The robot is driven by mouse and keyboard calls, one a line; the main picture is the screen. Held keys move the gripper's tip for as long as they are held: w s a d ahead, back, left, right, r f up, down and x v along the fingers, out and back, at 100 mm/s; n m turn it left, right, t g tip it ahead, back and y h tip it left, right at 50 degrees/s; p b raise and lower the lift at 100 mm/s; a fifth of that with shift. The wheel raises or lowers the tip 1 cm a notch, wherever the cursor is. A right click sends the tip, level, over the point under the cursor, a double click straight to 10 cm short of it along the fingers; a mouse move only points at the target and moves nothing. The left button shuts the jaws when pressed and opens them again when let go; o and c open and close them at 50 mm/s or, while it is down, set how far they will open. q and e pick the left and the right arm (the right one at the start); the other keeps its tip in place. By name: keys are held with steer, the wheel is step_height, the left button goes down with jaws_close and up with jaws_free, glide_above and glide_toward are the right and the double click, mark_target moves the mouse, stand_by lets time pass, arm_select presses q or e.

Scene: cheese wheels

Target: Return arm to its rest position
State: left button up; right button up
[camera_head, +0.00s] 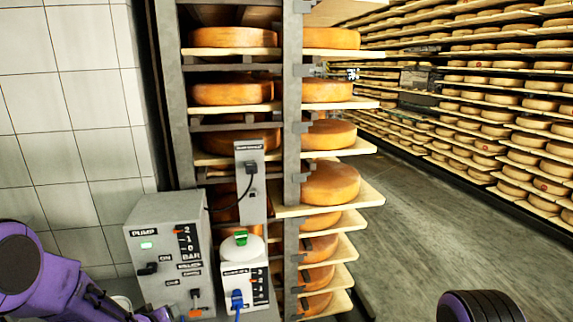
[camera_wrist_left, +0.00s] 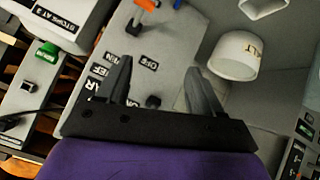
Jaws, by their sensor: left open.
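My left arm (camera_head: 45,275) reaches in from the lower left of the head view, bent low in front of the pump box. In the left wrist view my left gripper (camera_wrist_left: 160,72) is open, its two dark fingers apart with nothing held between them. Behind the fingers is the grey panel of the pump box (camera_wrist_left: 160,45), with labels, a dark knob (camera_wrist_left: 153,102) and an orange-tipped lever (camera_wrist_left: 148,5). I cannot tell whether a finger touches the panel. Part of my right arm (camera_head: 480,306) shows at the bottom right of the head view; its gripper is out of view.
The pump box (camera_head: 168,250) with a green light stands by a smaller white box (camera_head: 244,275) with a blue plug. A white cup (camera_wrist_left: 235,54) is near the gripper. Cheese wheels (camera_head: 330,183) fill the rack behind. The aisle floor (camera_head: 430,220) at right is clear.

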arm_select(q)
steer(key=s+d+f+g+b, duration=0.1)
steer(key=s+f+g+b, duration=0.1)
steer(key=s+f, duration=0.6)
steer(key=s+d+f+g+y+b, duration=0.1)
steer(key=s+f, duration=0.6)
steer(key=s, duration=0.9)
steer(key=s+d+f+g+b, duration=0.1)
steer(key=s+f+g+b, duration=0.2)
steer(key=s+f, duration=0.5)
steer(key=s, duration=0.4)
steer(key=shift+d+f+y, duration=0.3)
arm_select(e)
step_height(320, 180, down, 7)
